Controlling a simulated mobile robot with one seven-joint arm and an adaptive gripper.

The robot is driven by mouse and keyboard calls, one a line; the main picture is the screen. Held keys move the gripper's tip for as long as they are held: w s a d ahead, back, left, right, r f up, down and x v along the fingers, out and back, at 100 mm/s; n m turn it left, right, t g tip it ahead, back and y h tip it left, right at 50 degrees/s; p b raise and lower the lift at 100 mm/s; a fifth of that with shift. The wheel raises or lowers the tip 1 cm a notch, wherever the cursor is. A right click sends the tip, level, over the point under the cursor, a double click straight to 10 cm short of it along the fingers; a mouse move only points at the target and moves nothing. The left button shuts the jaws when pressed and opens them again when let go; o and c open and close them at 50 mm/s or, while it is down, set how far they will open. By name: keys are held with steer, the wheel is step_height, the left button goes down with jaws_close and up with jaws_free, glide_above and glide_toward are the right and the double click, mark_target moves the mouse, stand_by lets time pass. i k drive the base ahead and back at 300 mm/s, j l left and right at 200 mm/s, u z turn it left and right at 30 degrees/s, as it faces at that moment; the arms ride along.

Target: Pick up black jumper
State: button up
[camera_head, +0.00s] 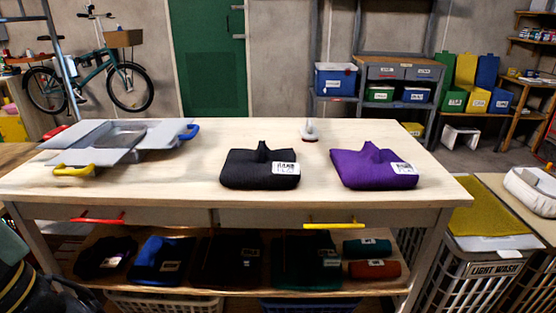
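The black jumper (260,169) lies folded on the light wooden worktable (330,208), near the middle of its top. It is a square bundle with a raised peak at the back and a white label on its front right. A folded purple jumper (371,168) of similar shape lies to its right, with a clear gap between them. My gripper is not in view.
A grey folding board (125,140) with blue and yellow handles lies at the table's left. Folded dark garments fill the lower shelf (195,285). The tabletop's front strip is bare.

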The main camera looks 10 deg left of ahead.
mark_target(262, 167)
steer(key=l+u, duration=0.2)
steer(key=l, duration=1.05)
steer(key=i+l, duration=0.25)
steer(key=l, duration=0.15)
steer(key=i+l+u, duration=0.15)
steer(key=i+l, duration=0.25)
steer(key=i, duration=0.4)
